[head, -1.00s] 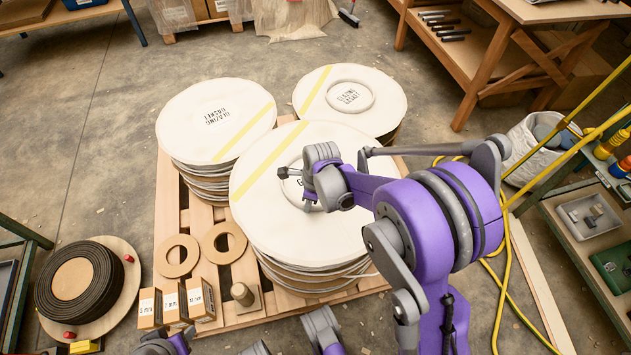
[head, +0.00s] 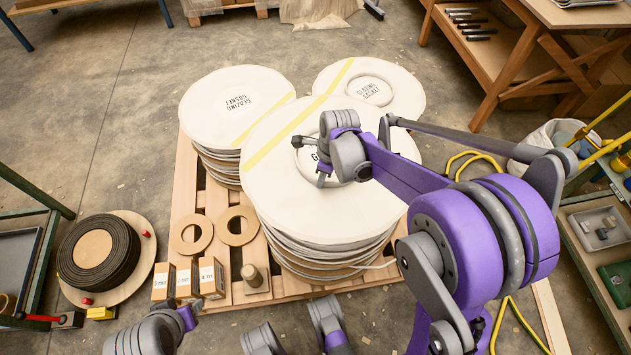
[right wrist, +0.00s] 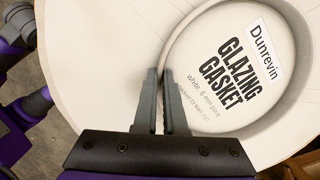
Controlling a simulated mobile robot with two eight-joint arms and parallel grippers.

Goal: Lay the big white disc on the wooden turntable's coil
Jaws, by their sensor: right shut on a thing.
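The big white disc (head: 275,200) lies on top of the front stack on the pallet, with a yellow stripe and a pale raised ring (head: 305,163) around its label. My right gripper (head: 323,181) is down at the ring's near left side. In the right wrist view its two grey fingers (right wrist: 161,75) are closed on the ring (right wrist: 170,50), beside the "GLAZING GASKET" label (right wrist: 235,75). The wooden turntable (head: 135,272) with its dark coil (head: 72,245) stands on the floor at left. My left gripper (head: 188,317) shows only partly at the bottom; its fingers are unclear.
Two more white disc stacks stand behind, left (head: 232,105) and right (head: 400,95). Two cardboard rings (head: 192,234), small boxes (head: 211,277) and a wooden peg (head: 252,275) sit on the pallet's front. A green-framed rack (head: 40,210) stands left of the turntable. Yellow hose lies at right.

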